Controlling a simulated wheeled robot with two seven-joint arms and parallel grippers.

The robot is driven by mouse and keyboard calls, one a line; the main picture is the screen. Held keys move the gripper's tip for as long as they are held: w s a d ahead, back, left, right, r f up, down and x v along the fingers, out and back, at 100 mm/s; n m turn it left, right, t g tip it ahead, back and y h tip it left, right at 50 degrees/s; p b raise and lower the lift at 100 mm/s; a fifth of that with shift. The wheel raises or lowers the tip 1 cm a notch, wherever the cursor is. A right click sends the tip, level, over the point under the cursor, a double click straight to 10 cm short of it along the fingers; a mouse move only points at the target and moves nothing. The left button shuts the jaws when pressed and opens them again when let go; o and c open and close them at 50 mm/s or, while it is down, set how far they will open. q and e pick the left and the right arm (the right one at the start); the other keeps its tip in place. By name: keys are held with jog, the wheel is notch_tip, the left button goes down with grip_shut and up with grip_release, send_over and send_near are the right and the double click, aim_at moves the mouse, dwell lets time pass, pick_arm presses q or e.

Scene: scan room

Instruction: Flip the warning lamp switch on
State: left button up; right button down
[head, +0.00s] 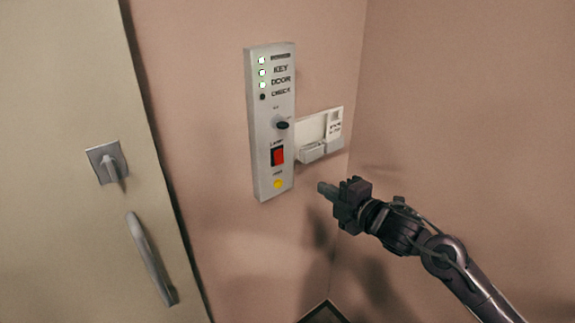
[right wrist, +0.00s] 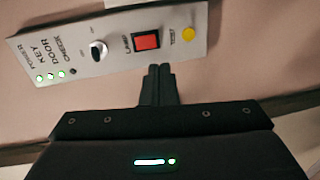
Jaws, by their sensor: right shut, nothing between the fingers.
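The warning lamp switch (head: 278,155) is a red rocker on a grey wall panel (head: 253,130), under a "LAMP" label. It also shows in the right wrist view (right wrist: 147,41), just beyond my fingertips. My right gripper (head: 322,187) is shut and empty, to the right of and below the switch in the head view. In the right wrist view its fingers (right wrist: 159,68) point at the panel near the red switch. I cannot tell the exact gap between fingertips and panel. My left gripper is not in view.
The panel also has a dark key knob (head: 282,125), a yellow button (head: 278,184) and lit green lights (head: 262,73). A white holder (head: 322,149) is on the wall to its right. A door with a handle (head: 150,260) is at left.

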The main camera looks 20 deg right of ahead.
jog(key=shift+s+a+r+n, duration=0.2)
jog(key=shift+a+r+n, duration=0.15)
jog(key=shift+r, duration=0.35)
jog(key=shift+w, duration=0.15)
jog(key=p, duration=0.5)
send_near(280, 162)
jog(key=x, duration=0.5)
jog(key=shift+w, duration=0.3)
jog(key=shift+w+a+f, duration=0.2)
jog(key=shift+w+a, duration=0.05)
jog(key=shift+w, duration=0.35)
